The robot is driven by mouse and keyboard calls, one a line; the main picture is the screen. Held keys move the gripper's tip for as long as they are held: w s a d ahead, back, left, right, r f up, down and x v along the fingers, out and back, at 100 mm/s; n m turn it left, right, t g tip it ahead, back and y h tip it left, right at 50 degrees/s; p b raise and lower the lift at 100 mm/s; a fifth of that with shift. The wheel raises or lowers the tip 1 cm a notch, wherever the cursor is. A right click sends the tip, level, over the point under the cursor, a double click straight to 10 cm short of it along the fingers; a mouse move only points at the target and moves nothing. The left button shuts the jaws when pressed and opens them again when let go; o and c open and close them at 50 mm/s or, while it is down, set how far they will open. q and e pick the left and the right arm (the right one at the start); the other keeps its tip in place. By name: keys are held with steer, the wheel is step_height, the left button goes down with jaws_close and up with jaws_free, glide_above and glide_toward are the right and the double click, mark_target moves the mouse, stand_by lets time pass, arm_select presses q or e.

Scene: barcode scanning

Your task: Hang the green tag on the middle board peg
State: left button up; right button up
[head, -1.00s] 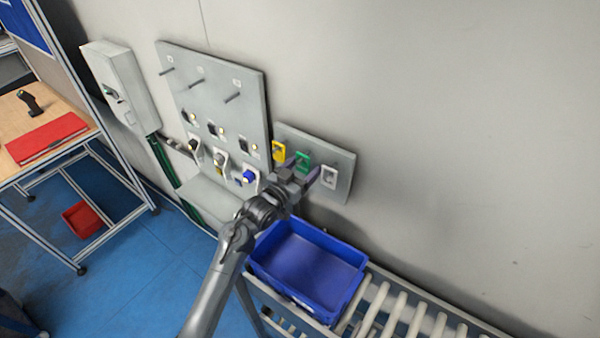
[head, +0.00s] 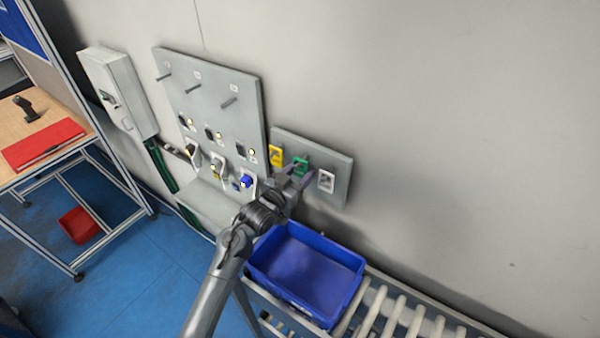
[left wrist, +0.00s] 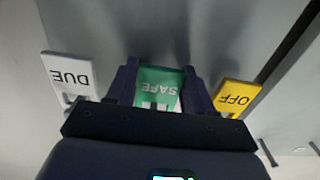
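The green tag (head: 301,164) hangs on the small grey panel, between a yellow tag (head: 276,155) and a white tag (head: 326,181). In the left wrist view the green tag (left wrist: 160,86) reads SAFE. My left gripper (head: 301,176) is at the green tag, one finger on each side of it. The fingers are apart; a narrow gap shows on the right side in the left wrist view, and contact on the left side is unclear. The middle board peg (head: 193,89) is bare on the large grey board (head: 225,110), up and left of the tag. My right gripper is out of view.
Two other bare pegs, left (head: 165,76) and right (head: 229,101), flank the middle one. Switches and a blue knob (head: 246,181) sit lower on the board. A blue bin (head: 305,275) stands on a roller conveyor (head: 400,320) below. The wall to the right is clear.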

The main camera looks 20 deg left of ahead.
mark_target(299, 172)
arm_select(q)
steer(key=c, duration=0.4)
steer(key=shift+o, duration=0.2)
steer(key=shift+r+p, duration=0.25)
steer(key=shift+p, duration=0.2)
stand_by(0.4)
stand_by(0.5)
steer(key=shift+p+v, duration=0.75)
steer(key=shift+v, duration=0.1)
steer(key=shift+s, duration=0.15)
stand_by(0.5)
steer(key=shift+s+p, duration=0.2)
steer(key=shift+p, duration=0.25)
steer(key=shift+s+a, duration=0.1)
steer(key=shift+p+v, duration=1.15)
steer(key=shift+v, duration=0.25)
